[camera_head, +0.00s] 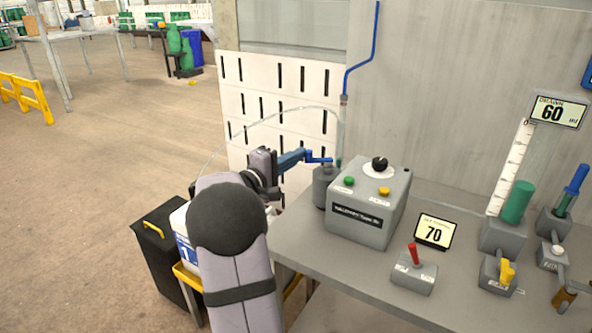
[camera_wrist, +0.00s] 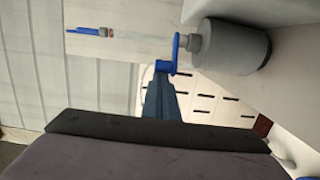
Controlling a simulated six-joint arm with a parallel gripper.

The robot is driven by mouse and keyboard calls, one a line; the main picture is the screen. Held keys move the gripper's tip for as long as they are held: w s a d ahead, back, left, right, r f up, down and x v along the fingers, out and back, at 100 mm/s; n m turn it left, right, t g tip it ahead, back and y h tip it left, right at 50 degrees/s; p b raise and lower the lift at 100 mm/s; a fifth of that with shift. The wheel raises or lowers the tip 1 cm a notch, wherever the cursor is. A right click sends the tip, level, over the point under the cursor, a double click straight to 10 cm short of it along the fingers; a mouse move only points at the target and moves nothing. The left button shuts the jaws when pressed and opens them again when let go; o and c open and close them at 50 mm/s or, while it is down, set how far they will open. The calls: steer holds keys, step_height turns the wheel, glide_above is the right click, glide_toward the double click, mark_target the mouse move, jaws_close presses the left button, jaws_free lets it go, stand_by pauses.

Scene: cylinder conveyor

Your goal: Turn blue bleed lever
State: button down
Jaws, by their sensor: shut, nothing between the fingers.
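The blue bleed lever (camera_head: 320,159) sits at the top of a grey cylinder (camera_head: 323,188) at the table's left back edge. In the wrist view the lever (camera_wrist: 175,52) juts from the neck of the grey cylinder (camera_wrist: 233,47). My gripper (camera_head: 304,154) has dark blue fingers, shut and empty, with the tips right at the lever's free end. In the wrist view the fingertips (camera_wrist: 161,76) lie just below the lever's lower end. I cannot tell whether they touch it.
A grey control box (camera_head: 368,204) with a black knob stands right of the cylinder. A small box with a red lever (camera_head: 413,254) and a display reading 70 (camera_head: 434,232) stand further right. A thin clear hose (camera_head: 262,115) arcs above my arm.

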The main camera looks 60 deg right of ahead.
steer(key=n+t+b, duration=0.1)
steer(key=b, duration=0.2)
steer(key=s+a+t+b, duration=0.1)
steer(key=b, duration=0.3)
steer(key=s+a+n+t+b, duration=0.1)
steer(key=t+b, duration=0.1)
steer(key=b, duration=0.1)
steer(key=shift+s+f+n+b, duration=0.15)
steer(key=shift+f+n+b, duration=0.15)
steer(key=shift+f+b, duration=0.1)
steer(key=s+b, duration=0.2)
steer(key=b, duration=0.2)
steer(key=s+a+b, duration=0.1)
steer(key=s+b, duration=0.1)
steer(key=b, duration=0.3)
steer(key=shift+s+r, duration=0.2)
steer(key=shift+s, duration=0.05)
steer(key=shift+a+r, duration=0.1)
glide_toward(306, 158)
steer(key=shift+t, duration=0.4)
steer(key=s+a, duration=0.1)
steer(key=s+a+b, duration=0.1)
steer(key=s, duration=0.1)
steer(key=shift+s+a+r, duration=0.15)
steer(key=shift+a+r, duration=0.05)
steer(key=shift+a, duration=0.05)
